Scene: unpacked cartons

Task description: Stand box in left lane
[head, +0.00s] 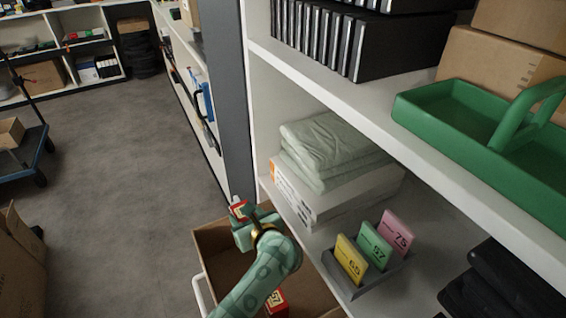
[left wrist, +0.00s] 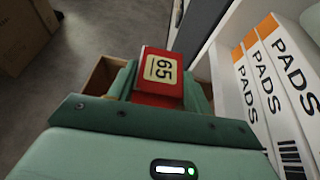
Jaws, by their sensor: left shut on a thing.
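My left gripper (head: 241,222) is shut on a small red box (head: 239,208) above an open carton. In the left wrist view, the red box (left wrist: 160,68) sits between the fingers and shows a cream label reading 65. A grey tray (head: 350,290) stands on the lower shelf, right of the gripper. Its cards stand side by side: yellow 65 (head: 351,262) at the left, green 57 (head: 375,247) in the middle, pink 75 (head: 397,232) at the right. The box is apart from the tray. My right gripper is not in view.
The open carton (head: 212,238) holds another red box (head: 277,301) labelled 57. A stack of PADS boxes (head: 300,195) with folded cloth (head: 335,145) on top stands behind the tray. A green caddy (head: 440,110) is on the shelf above. Black items (head: 500,280) lie to the right.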

